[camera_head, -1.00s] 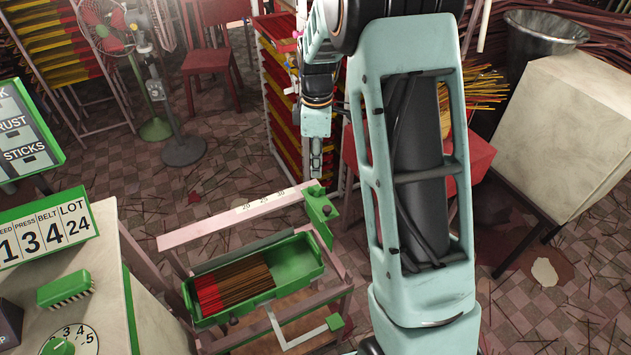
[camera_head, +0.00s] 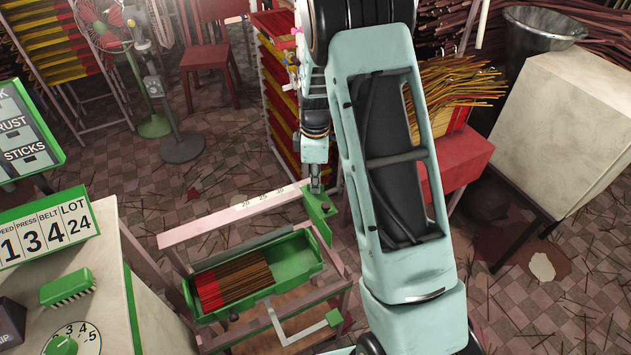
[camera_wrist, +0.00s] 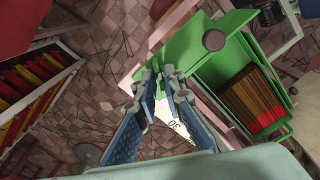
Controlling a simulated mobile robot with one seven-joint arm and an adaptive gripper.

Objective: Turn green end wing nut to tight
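The green end piece (camera_head: 320,212) sits at the right end of the pink numbered rail, with a dark round knob on it. In the wrist view, the green end piece (camera_wrist: 190,48) lies just beyond the fingertips, its brown round knob (camera_wrist: 213,40) to their right. My gripper (camera_head: 315,186) is over the back edge of this piece, pointing down. In the wrist view, my gripper (camera_wrist: 160,78) has its blue-padded fingers a little apart, with green between the tips. I cannot make out the wing nut's wings or whether the fingers touch it; the tips cover that spot.
A green tray (camera_head: 308,262) of red-ended brown sticks stands in the pink frame, in front of the rail. A bent metal arm with a green end block (camera_head: 334,319) is at its front. A red stool (camera_head: 465,165) and stick racks stand behind.

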